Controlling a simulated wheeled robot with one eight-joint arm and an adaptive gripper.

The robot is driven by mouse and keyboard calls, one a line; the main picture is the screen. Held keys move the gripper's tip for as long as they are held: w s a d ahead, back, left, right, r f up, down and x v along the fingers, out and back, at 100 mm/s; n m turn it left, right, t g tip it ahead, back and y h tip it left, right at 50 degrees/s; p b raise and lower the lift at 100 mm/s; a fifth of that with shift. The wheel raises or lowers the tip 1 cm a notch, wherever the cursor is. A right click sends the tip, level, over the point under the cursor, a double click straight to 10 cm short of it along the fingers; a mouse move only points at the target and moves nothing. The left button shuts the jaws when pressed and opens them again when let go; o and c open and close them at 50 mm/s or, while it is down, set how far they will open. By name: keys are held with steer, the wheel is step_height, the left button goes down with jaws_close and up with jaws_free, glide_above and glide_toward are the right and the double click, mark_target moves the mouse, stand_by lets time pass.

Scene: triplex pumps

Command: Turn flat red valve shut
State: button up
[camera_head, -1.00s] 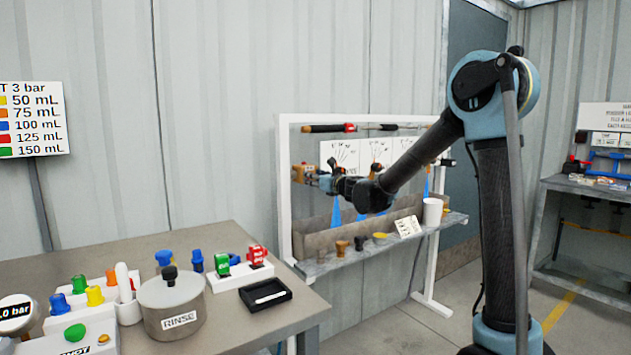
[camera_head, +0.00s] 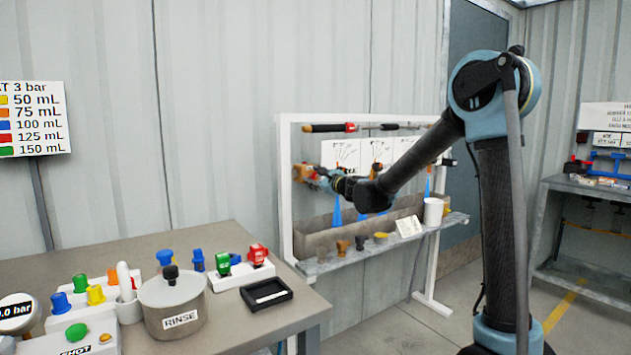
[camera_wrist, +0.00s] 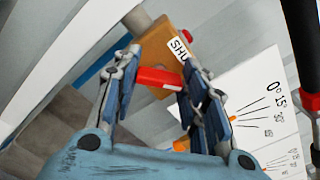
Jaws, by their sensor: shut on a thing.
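The flat red valve (camera_wrist: 158,79) shows in the wrist view as a short red bar at the lower side of a tan-orange block (camera_wrist: 182,40). The block bears a white label, partly cut off, reading "SHU". My gripper (camera_wrist: 160,72) has one finger at each end of the red bar and is shut on it. In the head view my gripper (camera_head: 322,178) is at the orange block (camera_head: 302,172) on the left of the white rack. The red valve is too small to make out there.
The white rack frame (camera_head: 285,200) holds white marked cards (camera_head: 342,154), blue cones (camera_head: 337,212) and a trough (camera_head: 320,240). A shelf below carries small cups and a white cup (camera_head: 433,211). A table (camera_head: 215,335) with a rinse pot (camera_head: 172,305) stands front left.

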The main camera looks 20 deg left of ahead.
steer(key=n, duration=0.5)
steer(key=shift+d+f, duration=0.1)
steer(key=shift+s+f+n, duration=0.1)
steer(key=shift+s+n, duration=0.05)
steer(key=shift+n, duration=2.35)
steer(key=o, duration=1.1)
steer(key=shift+c, duration=0.2)
steer(key=shift+s+d, duration=0.25)
steer(key=shift+d, duration=0.1)
steer(key=v, duration=1.1)
steer(key=shift+d, duration=0.1)
